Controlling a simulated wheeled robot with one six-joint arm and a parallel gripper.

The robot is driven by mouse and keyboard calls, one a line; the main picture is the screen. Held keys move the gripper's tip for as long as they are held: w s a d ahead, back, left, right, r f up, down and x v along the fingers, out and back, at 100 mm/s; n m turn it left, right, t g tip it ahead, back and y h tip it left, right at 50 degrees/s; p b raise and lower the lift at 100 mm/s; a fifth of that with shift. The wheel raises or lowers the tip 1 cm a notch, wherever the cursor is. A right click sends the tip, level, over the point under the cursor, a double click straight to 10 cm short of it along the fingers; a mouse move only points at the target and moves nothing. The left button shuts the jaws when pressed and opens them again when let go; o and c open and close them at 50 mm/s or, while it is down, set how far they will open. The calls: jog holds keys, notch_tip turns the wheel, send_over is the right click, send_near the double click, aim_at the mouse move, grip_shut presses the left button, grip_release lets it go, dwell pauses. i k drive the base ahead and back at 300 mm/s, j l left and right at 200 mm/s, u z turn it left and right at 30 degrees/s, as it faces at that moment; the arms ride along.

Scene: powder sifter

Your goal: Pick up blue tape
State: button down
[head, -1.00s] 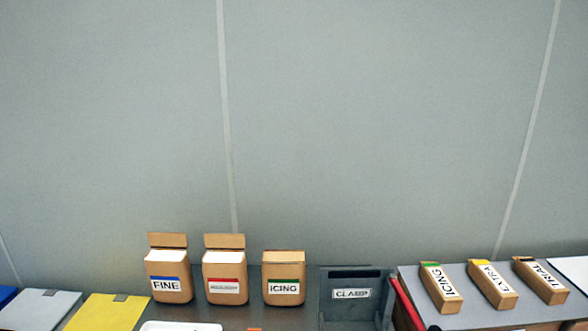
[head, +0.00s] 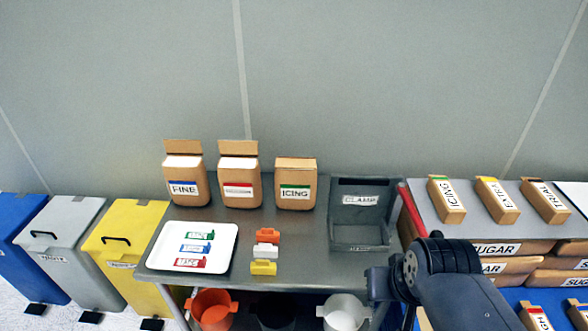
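The blue tape (head: 196,248) lies flat on a white tray (head: 228,232) on the steel table, in the middle of a short column. A green tape (head: 199,235) lies just behind it and a red tape (head: 190,262) just in front. Each seems to have a white label with a coloured end piece. Dark links of my arm show at the lower right of the head view, well to the right of the tray. My gripper itself cannot be made out.
Several clips, orange (head: 267,236), white (head: 265,251) and yellow (head: 263,267), stand right of the tray. Paper bags (head: 239,185) line the table's back. A grey CLAMP bin (head: 360,235) stands at right. Lidded bins (head: 125,232) stand left of the table.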

aim_at(185, 247)
jog(key=u, duration=1.3)
